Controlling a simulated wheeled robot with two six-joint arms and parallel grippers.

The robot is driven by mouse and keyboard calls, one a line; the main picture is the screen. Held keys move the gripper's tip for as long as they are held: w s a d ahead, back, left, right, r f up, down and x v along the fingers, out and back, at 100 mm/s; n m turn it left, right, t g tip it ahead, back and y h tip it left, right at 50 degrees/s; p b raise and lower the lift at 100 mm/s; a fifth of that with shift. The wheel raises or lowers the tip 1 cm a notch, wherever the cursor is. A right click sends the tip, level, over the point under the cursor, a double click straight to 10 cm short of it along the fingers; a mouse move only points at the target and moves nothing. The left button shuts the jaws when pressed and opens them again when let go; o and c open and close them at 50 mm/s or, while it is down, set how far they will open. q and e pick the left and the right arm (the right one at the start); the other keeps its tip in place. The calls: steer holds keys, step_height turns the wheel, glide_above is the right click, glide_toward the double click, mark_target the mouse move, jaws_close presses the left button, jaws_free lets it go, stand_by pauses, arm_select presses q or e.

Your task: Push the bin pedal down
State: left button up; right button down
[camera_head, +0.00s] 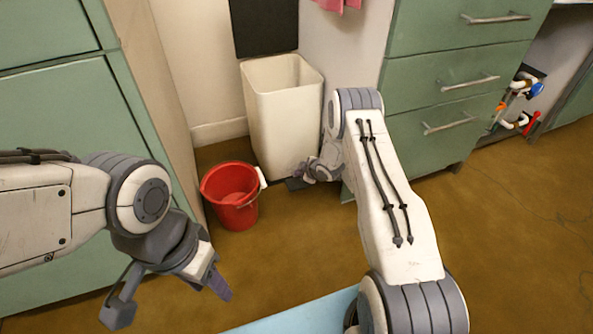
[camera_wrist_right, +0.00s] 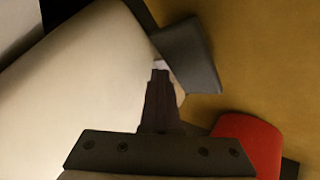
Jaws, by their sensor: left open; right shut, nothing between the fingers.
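The white bin (camera_head: 283,110) stands against the wall, its dark lid (camera_head: 265,25) upright behind the open top. The dark pedal (camera_head: 295,185) is low at the bin's front, partly hidden by my right gripper (camera_head: 308,175). In the right wrist view the pedal (camera_wrist_right: 190,55) is a grey plate beside the bin's pale wall (camera_wrist_right: 75,85). My right gripper (camera_wrist_right: 160,80) is shut and empty, its tips at the pedal's edge; I cannot tell whether they press on it. My left gripper (camera_head: 172,292) is open and empty, over the floor at lower left.
A red bucket (camera_head: 232,200) stands just left of the pedal and also shows in the right wrist view (camera_wrist_right: 250,145). Green drawers (camera_head: 450,75) stand to the right and a green cabinet (camera_head: 60,110) to the left. Open brown floor (camera_head: 510,240) lies at right.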

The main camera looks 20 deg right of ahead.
mark_target(299, 178)
steer(key=shift+s+f, duration=0.3)
steer(key=shift+s, duration=0.1)
steer(key=shift+r+p, duration=1.65)
steer(key=shift+r, duration=0.15)
steer(key=shift+w+r+p, duration=0.1)
steer(key=shift+r+p, duration=0.45)
steer(key=shift+r, duration=0.25)
steer(key=shift+w, duration=0.1)
step_height(299, 178, up, 5)
steer(key=p, duration=0.4)
steer(key=shift+w, duration=0.1)
